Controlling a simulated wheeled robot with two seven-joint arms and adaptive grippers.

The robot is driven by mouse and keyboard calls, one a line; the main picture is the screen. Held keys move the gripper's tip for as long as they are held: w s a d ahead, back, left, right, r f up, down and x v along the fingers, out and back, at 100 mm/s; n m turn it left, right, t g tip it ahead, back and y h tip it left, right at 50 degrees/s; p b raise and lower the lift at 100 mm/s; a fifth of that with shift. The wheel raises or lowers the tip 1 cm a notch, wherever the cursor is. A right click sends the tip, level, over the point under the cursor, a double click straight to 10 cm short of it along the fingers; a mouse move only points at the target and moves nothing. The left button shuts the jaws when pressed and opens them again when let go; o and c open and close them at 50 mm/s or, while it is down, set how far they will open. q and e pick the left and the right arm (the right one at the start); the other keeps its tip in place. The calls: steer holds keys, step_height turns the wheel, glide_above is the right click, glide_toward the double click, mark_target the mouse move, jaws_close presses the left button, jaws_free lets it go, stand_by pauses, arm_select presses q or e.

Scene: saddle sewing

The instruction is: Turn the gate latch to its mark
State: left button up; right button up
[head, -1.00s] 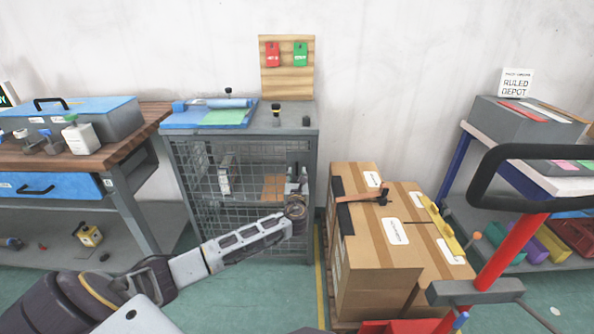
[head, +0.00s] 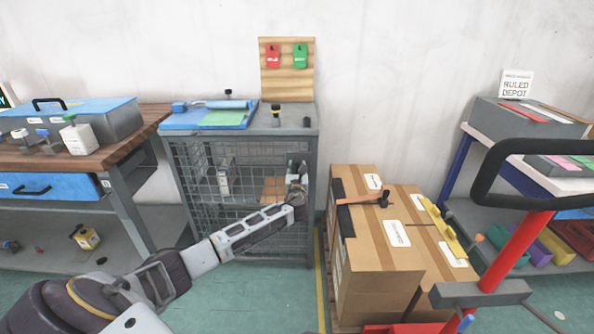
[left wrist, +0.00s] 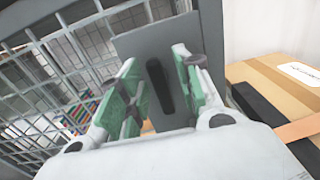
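The gate latch (left wrist: 160,88) is a dark bar on a grey plate (left wrist: 130,46) at the edge of the mesh gate (head: 206,215). In the left wrist view the bar stands nearly upright, leaning slightly. My left gripper (head: 297,168) is at the right side of the gate. It also shows in the left wrist view (left wrist: 158,85), with its green-padded fingers apart, one on each side of the bar. A gap shows on both sides, so the fingers do not close on it. My gripper hides the latch in the head view. I cannot make out the mark. My right gripper is not in view.
The gate belongs to a grey mesh cabinet (head: 312,140). Cardboard boxes (head: 365,270) stand close on its right, beside a red-framed cart (head: 497,262). A wooden workbench (head: 125,130) is on the left. The green floor in front of the cabinet is clear.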

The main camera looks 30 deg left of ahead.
arm_select(q)
steer(key=shift+c, duration=0.4)
jaws_close()
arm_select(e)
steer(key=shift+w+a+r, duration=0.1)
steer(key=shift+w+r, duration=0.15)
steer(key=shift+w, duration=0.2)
